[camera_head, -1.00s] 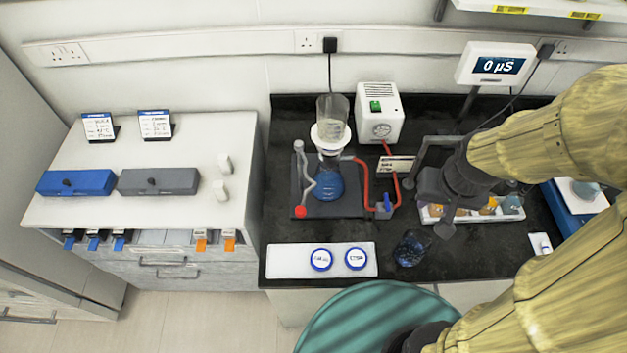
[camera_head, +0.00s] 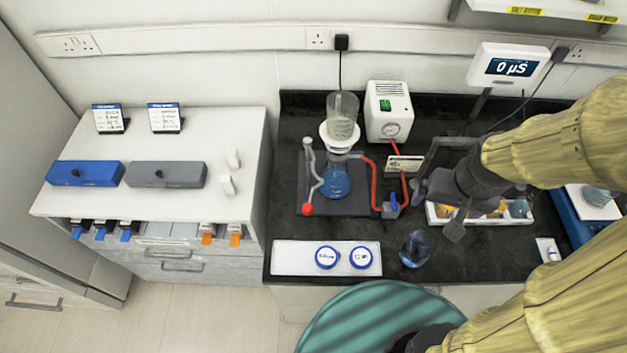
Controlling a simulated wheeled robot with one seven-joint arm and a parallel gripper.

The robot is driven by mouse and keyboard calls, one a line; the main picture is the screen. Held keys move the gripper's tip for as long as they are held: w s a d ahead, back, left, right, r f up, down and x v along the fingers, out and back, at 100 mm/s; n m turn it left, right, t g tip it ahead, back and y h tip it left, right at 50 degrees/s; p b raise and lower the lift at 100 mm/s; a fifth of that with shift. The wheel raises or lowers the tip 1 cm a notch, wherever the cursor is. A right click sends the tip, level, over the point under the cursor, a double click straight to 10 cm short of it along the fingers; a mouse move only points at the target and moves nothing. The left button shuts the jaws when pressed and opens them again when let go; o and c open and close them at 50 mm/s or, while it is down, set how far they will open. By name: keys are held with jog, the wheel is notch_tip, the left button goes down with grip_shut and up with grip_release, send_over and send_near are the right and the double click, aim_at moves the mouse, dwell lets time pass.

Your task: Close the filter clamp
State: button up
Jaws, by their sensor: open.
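The filter assembly stands on a dark base plate (camera_head: 355,205) on the black bench. It has a clear funnel (camera_head: 342,108) on top, a white collar (camera_head: 338,138) and a flask (camera_head: 336,182) with blue liquid below. A grey clamp arm with a red knob (camera_head: 307,209) stands at its left; I cannot tell at this size whether the clamp is open or shut. My gripper (camera_head: 440,208) is open and empty, to the right of the filter assembly, above the bench and in front of a white tray (camera_head: 470,217).
A red hose (camera_head: 374,185) runs from the flask to a blue valve (camera_head: 391,205) and a white pump (camera_head: 388,112). A white mat (camera_head: 290,258) holds two blue-rimmed dishes. The left cabinet top (camera_head: 85,195) carries blue and grey boxes.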

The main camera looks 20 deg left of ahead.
jog(key=shift+w+a+r+n, duration=0.1)
jog(key=shift+w+a+n, duration=0.1)
jog(key=shift+a+n, duration=0.15)
jog(key=c, duration=0.7)
jog(key=a+n, duration=0.1)
jog(key=a, duration=0.1)
jog(key=w+a+r+n, duration=0.1)
jog(key=a+n, duration=0.1)
jog(key=a, duration=0.1)
jog(key=w+a+n+g, duration=0.1)
jog(key=a, duration=0.1)
jog(key=shift+a+r, duration=0.2)
jog(key=shift+r, duration=0.15)
grip_shut()
jog(key=s+a+r+n+h, duration=0.1)
jog(key=s+a+r+n, duration=0.2)
jog(key=a, duration=0.6)
jog(key=s+a+r+n+h, duration=0.1)
jog(key=s+a+r+n, duration=0.2)
jog(key=s+a+n, duration=0.2)
jog(key=s+a+r+n+h+p, duration=0.1)
jog(key=s+a+r+n, duration=0.2)
jog(key=a+n, duration=0.5)
jog(key=s+a, duration=0.1)
jog(key=a, duration=0.5)
jog(key=shift+s+h, duration=0.2)
jog(key=shift+h, duration=0.2)
jog(key=shift+n, duration=0.25)
